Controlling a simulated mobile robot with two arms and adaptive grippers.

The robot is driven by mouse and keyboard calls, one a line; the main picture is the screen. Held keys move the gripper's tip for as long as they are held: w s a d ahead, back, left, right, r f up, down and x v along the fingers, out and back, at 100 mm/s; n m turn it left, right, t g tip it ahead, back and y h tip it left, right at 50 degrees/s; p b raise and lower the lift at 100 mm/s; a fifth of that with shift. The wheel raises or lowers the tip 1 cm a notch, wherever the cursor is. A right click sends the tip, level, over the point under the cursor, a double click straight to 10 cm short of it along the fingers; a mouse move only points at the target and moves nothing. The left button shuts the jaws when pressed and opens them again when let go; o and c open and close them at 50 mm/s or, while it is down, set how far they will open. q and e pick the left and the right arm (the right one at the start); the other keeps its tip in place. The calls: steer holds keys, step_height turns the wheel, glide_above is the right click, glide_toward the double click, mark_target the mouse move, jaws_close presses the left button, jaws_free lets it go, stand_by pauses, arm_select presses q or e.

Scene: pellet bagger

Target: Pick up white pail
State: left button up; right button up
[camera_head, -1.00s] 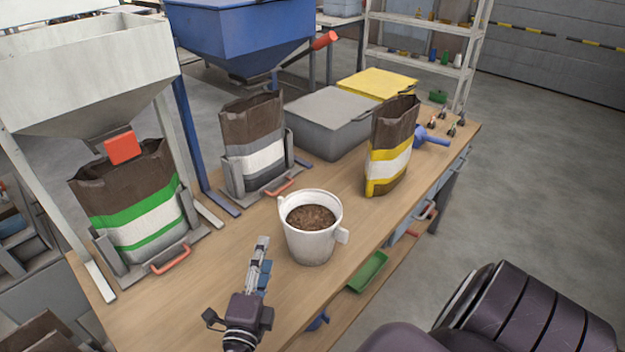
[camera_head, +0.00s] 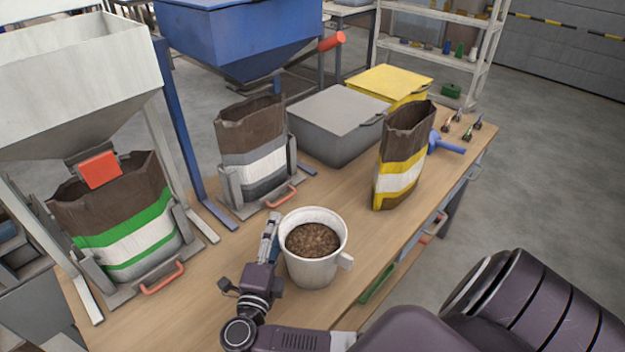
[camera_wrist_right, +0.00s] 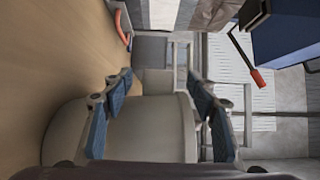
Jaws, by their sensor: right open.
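The white pail (camera_head: 312,271) stands upright on the wooden workbench, filled with brown pellets (camera_head: 312,240). Its tab-like side lug shows on its right side. My right gripper (camera_head: 268,230) is at the pail's left side, low over the bench. In the right wrist view the pail wall (camera_wrist_right: 150,132) fills the space between the two blue-padded fingers of the gripper (camera_wrist_right: 160,100), which are spread open. I cannot tell whether either finger touches the pail. My left gripper is not in view.
A brown bag with a yellow band (camera_head: 400,165) stands behind and right of the pail. A grey-banded bag (camera_head: 252,140) and a green-banded bag (camera_head: 125,230) stand in holders. A grey lidded box (camera_head: 338,118) is at the back. The bench (camera_head: 345,200) is clear between them.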

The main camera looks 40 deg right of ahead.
steer(key=x, duration=0.4)
steer(key=shift+a+f+p, duration=0.1)
steer(key=shift+f+p, duration=0.05)
steer(key=shift+p, duration=0.2)
steer(key=c, duration=1.4)
